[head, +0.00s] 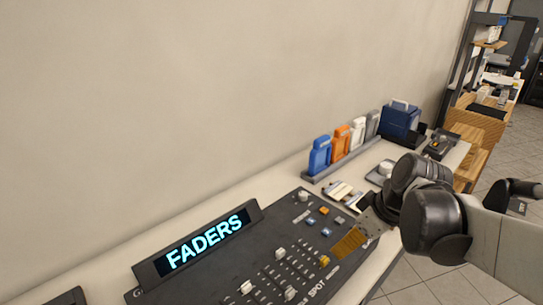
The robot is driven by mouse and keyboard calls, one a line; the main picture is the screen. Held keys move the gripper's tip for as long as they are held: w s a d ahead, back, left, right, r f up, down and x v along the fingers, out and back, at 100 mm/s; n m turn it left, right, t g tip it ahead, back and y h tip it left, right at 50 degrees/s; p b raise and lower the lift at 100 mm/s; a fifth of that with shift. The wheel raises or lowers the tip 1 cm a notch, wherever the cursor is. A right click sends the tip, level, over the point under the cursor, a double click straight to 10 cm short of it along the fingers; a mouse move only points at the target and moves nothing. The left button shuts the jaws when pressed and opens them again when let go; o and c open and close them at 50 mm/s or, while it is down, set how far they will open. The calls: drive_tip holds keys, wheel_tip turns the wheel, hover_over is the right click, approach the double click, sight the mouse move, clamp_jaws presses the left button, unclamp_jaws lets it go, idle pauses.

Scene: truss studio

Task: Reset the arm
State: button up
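My arm comes in from the right edge in the head view. My gripper (372,220) is at its end, low over the right part of a dark control console (225,275). It is small and partly hidden by the black wrist joints, so I cannot see whether its fingers are open or shut. A gold-brown patch (348,243) shows right by the gripper's end; I cannot tell whether it is part of the console or something at the fingers.
The console has a lit "FADERS" display (208,240), knobs and buttons on a white table (285,180). Behind it stand a blue bottle-like item (319,156), an orange one (341,141) and a dark blue box (400,120). A wall closes the back; tiled floor shows right.

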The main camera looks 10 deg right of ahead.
drive_tip(key=s+a+r+m+t+h, duration=0.2)
drive_tip(key=s+a+m, duration=0.3)
drive_tip(key=a, duration=0.3)
drive_tip(key=shift+s+r+m+t, duration=0.2)
drive_tip(key=shift+r+m+t, duration=0.3)
drive_tip(key=shift+m+t, duration=0.15)
idle(0.5)
